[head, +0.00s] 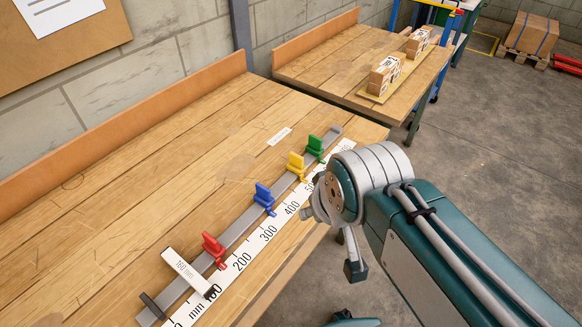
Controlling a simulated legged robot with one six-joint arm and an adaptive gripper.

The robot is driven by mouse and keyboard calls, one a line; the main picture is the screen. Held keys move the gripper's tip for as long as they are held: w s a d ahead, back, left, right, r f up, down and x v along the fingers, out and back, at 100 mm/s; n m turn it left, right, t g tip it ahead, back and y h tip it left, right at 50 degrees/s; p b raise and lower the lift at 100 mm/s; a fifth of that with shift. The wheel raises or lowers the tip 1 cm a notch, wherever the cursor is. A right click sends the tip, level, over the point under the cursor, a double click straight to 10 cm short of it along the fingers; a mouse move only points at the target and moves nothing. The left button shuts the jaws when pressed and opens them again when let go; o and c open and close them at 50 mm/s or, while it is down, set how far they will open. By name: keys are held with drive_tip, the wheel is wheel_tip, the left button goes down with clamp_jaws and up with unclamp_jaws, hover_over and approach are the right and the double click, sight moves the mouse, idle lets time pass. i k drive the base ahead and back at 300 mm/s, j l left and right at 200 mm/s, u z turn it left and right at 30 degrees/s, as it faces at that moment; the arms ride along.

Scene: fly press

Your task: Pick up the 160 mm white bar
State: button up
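The white bar (187,269), marked 160 mm, lies at the front left of the near bench. It sits across the grey rail (239,228) at a slant, with a dark end pointing to the scale strip. My gripper (353,262) is at the right, beyond the bench's front edge and well apart from the bar. It is mostly hidden behind my wrist, so I cannot tell whether its fingers are open or shut.
Red (214,248), blue (264,197), yellow (297,166) and green (315,146) stops stand along the rail, beside a numbered scale strip (268,235). A second bench (335,65) behind holds cartons (385,75). The near bench's left half is mostly clear.

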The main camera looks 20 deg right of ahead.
sight(186, 271)
drive_tip(key=u, duration=1.3)
